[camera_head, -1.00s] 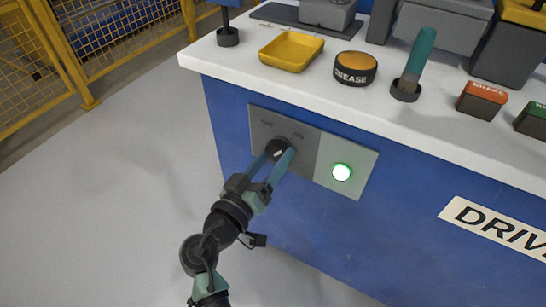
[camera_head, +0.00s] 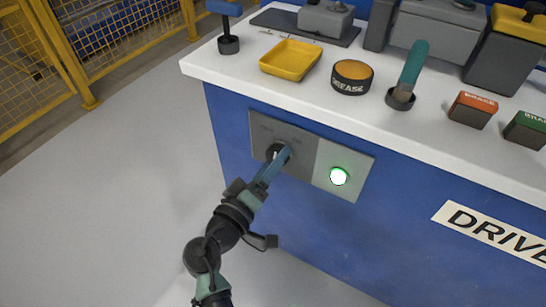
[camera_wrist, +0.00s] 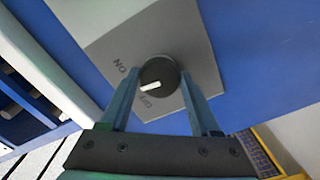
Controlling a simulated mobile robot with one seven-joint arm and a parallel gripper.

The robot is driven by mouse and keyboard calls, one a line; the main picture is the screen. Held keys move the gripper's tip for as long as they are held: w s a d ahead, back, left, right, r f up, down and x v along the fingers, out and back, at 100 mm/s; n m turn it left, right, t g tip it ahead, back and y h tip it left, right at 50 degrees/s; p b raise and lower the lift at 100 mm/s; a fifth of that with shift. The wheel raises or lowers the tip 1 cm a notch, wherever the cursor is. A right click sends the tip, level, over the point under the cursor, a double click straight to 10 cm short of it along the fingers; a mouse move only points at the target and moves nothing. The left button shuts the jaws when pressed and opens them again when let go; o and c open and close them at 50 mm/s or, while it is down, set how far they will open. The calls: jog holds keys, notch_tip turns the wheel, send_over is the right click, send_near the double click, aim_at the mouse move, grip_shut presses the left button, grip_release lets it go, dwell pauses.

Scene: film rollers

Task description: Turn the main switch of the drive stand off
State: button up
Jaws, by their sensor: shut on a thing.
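The main switch is a round black knob (camera_head: 271,149) with a white pointer, on a grey plate (camera_head: 262,128) on the blue front of the drive stand (camera_head: 330,240). The knob (camera_wrist: 165,68) shows clearly in the wrist view, where its pointer lies between the ON and OFF marks. My gripper (camera_head: 280,155) is shut on the knob, with one blue finger on each side of it in the wrist view (camera_wrist: 160,78). A round lamp (camera_head: 338,176) on the lighter plate to the right is lit green.
The white top (camera_head: 300,95) overhangs above the switch. A yellow fence (camera_head: 120,35) stands at the back left; the floor at left is clear.

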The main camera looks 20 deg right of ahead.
jog(key=shift+r+n+p, duration=0.1)
jog(key=shift+n+p, duration=2.05)
jog(key=shift+n, duration=2.05)
jog(key=o, duration=1.4)
jog(key=p+v, duration=0.3)
jog(key=v, duration=1)
